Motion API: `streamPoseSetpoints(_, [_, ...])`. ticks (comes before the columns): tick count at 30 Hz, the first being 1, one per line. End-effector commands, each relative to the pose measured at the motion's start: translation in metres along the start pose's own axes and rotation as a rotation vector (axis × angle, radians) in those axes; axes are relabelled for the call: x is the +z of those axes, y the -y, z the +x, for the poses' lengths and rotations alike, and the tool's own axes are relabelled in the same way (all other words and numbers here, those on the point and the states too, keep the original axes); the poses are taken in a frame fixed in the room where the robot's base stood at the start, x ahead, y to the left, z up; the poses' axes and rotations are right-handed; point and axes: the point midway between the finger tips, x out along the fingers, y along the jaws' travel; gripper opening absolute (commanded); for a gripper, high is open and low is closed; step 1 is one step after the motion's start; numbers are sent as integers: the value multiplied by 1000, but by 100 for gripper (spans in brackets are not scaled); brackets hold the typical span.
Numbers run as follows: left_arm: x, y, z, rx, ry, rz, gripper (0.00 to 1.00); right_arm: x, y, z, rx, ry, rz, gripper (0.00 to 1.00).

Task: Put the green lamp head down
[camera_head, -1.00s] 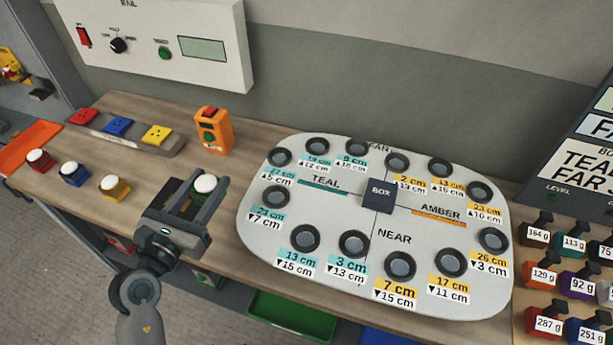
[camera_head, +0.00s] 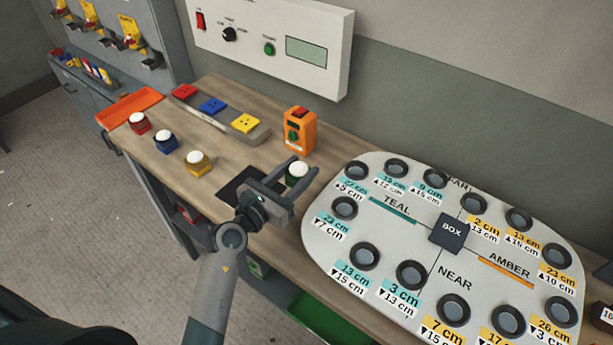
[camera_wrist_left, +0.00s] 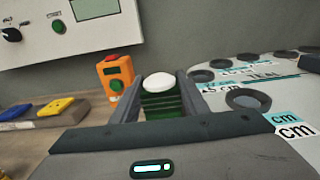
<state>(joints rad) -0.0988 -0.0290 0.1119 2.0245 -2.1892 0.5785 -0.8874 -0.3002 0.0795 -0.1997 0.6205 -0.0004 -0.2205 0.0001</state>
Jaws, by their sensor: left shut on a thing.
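The green lamp head (camera_head: 297,173) has a white dome on a green ribbed body. My left gripper (camera_head: 287,178) is shut on it, with one finger on each side. In the left wrist view the green lamp head (camera_wrist_left: 161,98) sits upright between the fingers, dome up. It is over the bench beside a dark square pad (camera_head: 240,186), left of the white board. I cannot tell whether its underside touches anything. My right gripper is not in view.
Red (camera_head: 140,123), blue (camera_head: 166,141) and yellow (camera_head: 198,163) lamp heads stand in a row to the left. An orange tester (camera_head: 299,132) stands behind the gripper. The white board (camera_head: 420,200) with round sockets lies to the right.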

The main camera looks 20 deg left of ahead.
Motion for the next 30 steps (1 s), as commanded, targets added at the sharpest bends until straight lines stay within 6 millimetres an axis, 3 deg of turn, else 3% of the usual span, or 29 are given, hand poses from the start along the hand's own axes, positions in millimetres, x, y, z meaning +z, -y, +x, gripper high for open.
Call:
streamPoseSetpoints(3, [-12,-5,19,-1,-1,0,14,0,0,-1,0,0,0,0])
streamPoseSetpoints(9, [-21,-9,34,0,0,-1,14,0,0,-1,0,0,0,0])
streamPoseSetpoints(20, [-23,-9,35,0,1,-1,14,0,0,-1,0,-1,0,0])
streamPoseSetpoints(30, [-59,-9,35,-1,-1,0,14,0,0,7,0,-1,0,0])
